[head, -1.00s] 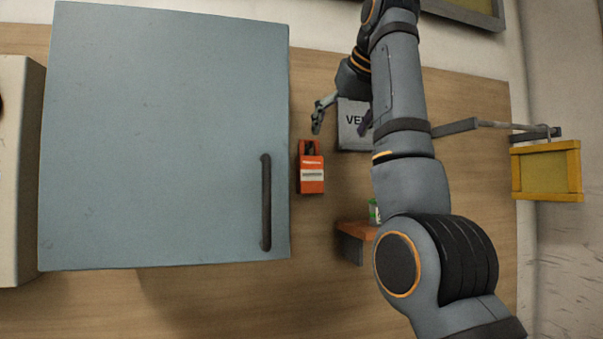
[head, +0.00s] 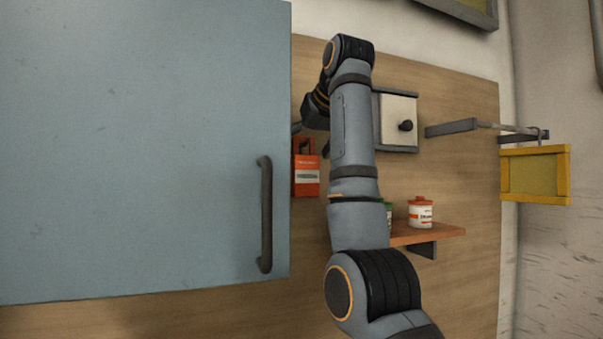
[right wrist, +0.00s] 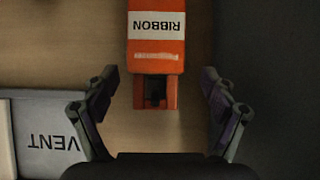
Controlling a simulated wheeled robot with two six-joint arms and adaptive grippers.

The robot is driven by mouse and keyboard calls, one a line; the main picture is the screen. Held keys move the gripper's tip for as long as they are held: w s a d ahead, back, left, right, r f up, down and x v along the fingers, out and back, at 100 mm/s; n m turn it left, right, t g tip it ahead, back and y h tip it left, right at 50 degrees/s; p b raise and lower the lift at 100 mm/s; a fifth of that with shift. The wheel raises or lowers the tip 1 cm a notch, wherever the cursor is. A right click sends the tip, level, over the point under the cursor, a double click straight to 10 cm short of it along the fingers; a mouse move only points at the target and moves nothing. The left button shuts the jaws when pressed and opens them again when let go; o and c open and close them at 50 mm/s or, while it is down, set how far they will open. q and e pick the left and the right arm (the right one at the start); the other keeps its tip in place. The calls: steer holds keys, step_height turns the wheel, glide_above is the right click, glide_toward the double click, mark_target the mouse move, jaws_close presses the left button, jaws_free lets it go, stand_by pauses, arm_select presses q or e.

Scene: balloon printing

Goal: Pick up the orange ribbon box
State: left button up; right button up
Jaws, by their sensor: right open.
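The orange ribbon box (head: 307,177) has a white label and a dark opening at its top end. It is against the wooden panel, just right of the blue cabinet door. In the right wrist view the ribbon box (right wrist: 156,52) reads "RIBBON", and its open end points toward my gripper. My right gripper (right wrist: 160,85) is open, with one finger on each side of that end and a gap on both sides. In the head view the right gripper (head: 312,140) is partly hidden by the arm and the door. My left gripper is not in view.
The blue cabinet door (head: 150,150) with a dark handle (head: 265,215) lies close on the left. A grey-framed vent box (head: 397,122) is to the right. A small shelf (head: 430,234) holds a red-lidded jar (head: 420,212). A yellow frame (head: 535,175) hangs far right.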

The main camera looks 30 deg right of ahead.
mark_target(304, 160)
steer(key=shift+w+d+f+p, duration=0.4)
steer(key=shift+w+f+p, duration=0.1)
steer(key=shift+p, duration=0.2)
steer(key=shift+x, duration=1)
steer(key=shift+w+f, duration=0.1)
steer(key=shift+f, duration=0.05)
steer(key=shift+a, duration=0.1)
steer(key=shift+c, duration=0.8)
steer(key=shift+s, duration=0.3)
steer(key=c, duration=0.5)
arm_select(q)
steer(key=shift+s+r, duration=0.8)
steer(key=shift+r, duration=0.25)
arm_select(e)
steer(key=shift+w, duration=0.1)
steer(key=c, duration=0.7)
steer(key=shift+o, duration=0.2)
